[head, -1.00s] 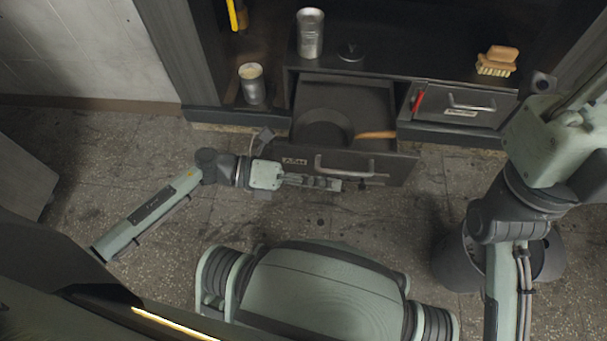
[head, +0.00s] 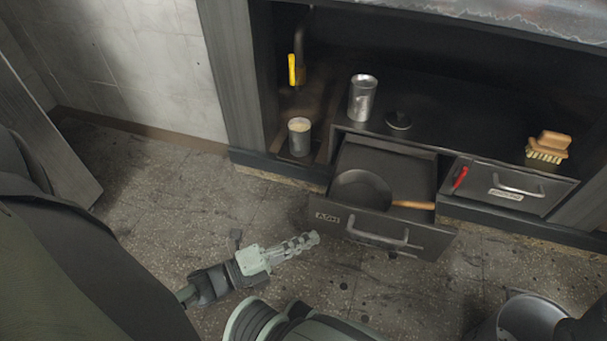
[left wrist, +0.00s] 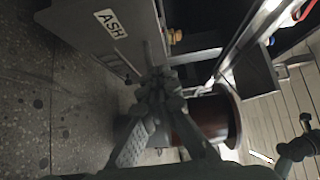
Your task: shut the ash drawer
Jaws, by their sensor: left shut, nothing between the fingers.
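The ash drawer (head: 432,241) is pulled well out below the counter, with its ASH label at the left of its front and a bar handle (head: 378,236). A dark pan (head: 361,189) with a wooden handle lies inside it. My left gripper (head: 314,238) is shut and empty, in front of the drawer's left end and left of the handle. In the left wrist view, the drawer front (left wrist: 85,40) with its label stands close beyond the fingers (left wrist: 153,80). I cannot tell whether they touch it. My right gripper is not in view.
A metal canister (head: 362,98), a filled cup (head: 299,137), a lid (head: 398,121) and a brush (head: 548,147) stand above. A bucket (head: 530,318) is at lower right. Floor before the drawer is open.

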